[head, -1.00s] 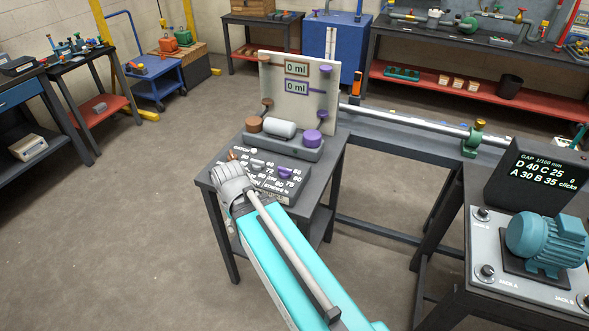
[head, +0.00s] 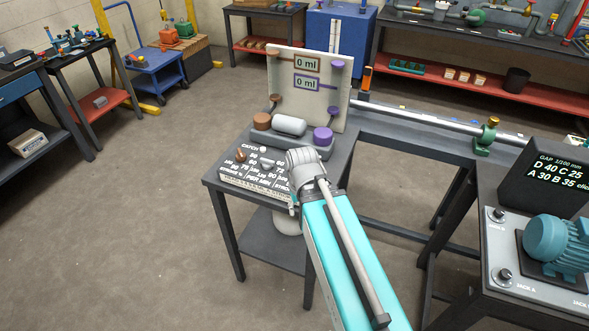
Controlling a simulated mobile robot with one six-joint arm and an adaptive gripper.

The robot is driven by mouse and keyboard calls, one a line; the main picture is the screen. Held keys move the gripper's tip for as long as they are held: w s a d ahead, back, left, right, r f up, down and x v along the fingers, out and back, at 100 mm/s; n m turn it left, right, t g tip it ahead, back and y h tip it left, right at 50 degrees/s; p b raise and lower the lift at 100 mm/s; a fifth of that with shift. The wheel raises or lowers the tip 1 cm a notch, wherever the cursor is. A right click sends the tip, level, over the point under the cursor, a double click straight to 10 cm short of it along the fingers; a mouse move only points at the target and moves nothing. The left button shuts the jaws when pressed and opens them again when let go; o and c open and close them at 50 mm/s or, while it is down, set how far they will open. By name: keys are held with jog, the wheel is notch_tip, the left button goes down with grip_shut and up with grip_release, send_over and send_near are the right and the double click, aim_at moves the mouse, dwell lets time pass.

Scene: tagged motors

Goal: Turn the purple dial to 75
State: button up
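The control panel (head: 228,182) lies on the small dark table, with printed scales, a brown dial (head: 241,155) and a grey dial (head: 266,164). The purple dial, at the right end of this row in the earlier frame, is now hidden behind my arm. My gripper end (head: 305,168) is over or in front of the panel's right end. Its fingers are hidden, so I cannot tell whether they are open, or whether they touch the purple dial.
Behind the panel stand a brown knob (head: 262,121), a grey cylinder (head: 289,125) and a purple knob (head: 323,136). An upright board (head: 290,108) shows two "0 ml" displays. A blue motor (head: 556,246) sits on the right bench. Open floor (head: 140,240) lies at left.

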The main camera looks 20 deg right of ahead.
jog(key=shift+d, duration=0.3)
jog(key=o, duration=0.4)
jog(key=shift+w+r, duration=0.15)
jog(key=w+r+n+p, duration=0.3)
jog(key=w+r+p, duration=0.1)
jog(key=w, duration=0.1)
jog(key=w+d+r+n+p, duration=0.1)
jog(key=w+r+n+p, duration=0.3)
jog(key=w+r+p, duration=0.1)
jog(key=w+r+n+p, duration=0.3)
jog(key=w+r+p, duration=0.1)
jog(key=w+p, duration=0.1)
jog(key=shift+w+d+r+n, duration=0.3)
jog(key=shift+w+r, duration=0.05)
jog(key=shift+w, duration=0.15)
jog(key=shift+f, duration=0.2)
notch_tip(320, 180, down, 13)
jog(key=b, duration=1.3)
jog(key=shift+f+b, duration=0.2)
jog(key=shift+b, duration=0.2)
